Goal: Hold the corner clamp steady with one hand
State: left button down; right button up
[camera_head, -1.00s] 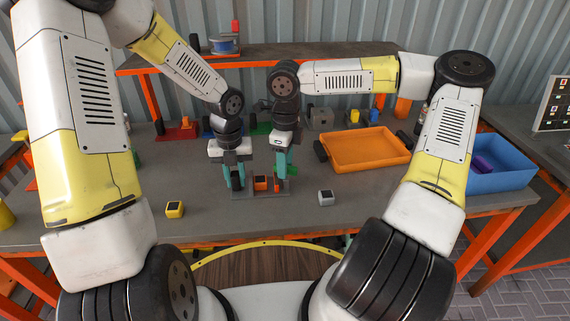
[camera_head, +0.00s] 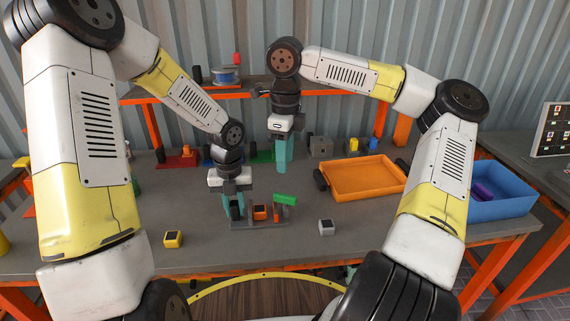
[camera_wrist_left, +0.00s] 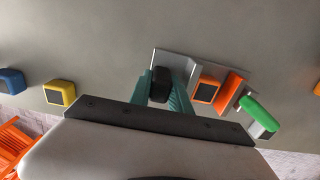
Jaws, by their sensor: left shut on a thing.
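The corner clamp (camera_head: 245,224) sits on the workbench, a grey plate with an orange block (camera_head: 260,212) and an orange upright piece. My left gripper (camera_head: 234,208) is at its left end; its teal fingers are shut on a black part (camera_wrist_left: 160,84) of the clamp. A green bar (camera_head: 285,198) is at the clamp's right end; in the left wrist view it looks like a rounded green handle (camera_wrist_left: 259,112). My right gripper (camera_head: 282,165) is raised behind the clamp, apart from it, fingers down. Its fingers overlap, so the gap between them is hidden.
An orange tray (camera_head: 362,178) and a blue bin (camera_head: 500,190) stand to the right. A yellow block (camera_head: 173,239) and a grey block (camera_head: 326,227) lie near the front. Several coloured tools line the back. The bench between clamp and tray is mostly clear.

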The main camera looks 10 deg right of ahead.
pick_arm(q)
jog(key=c, duration=1.1)
grip_release()
jog(key=shift+r, duration=0.1)
notch_tip(320, 180, up, 18)
jog(key=shift+r, duration=0.2)
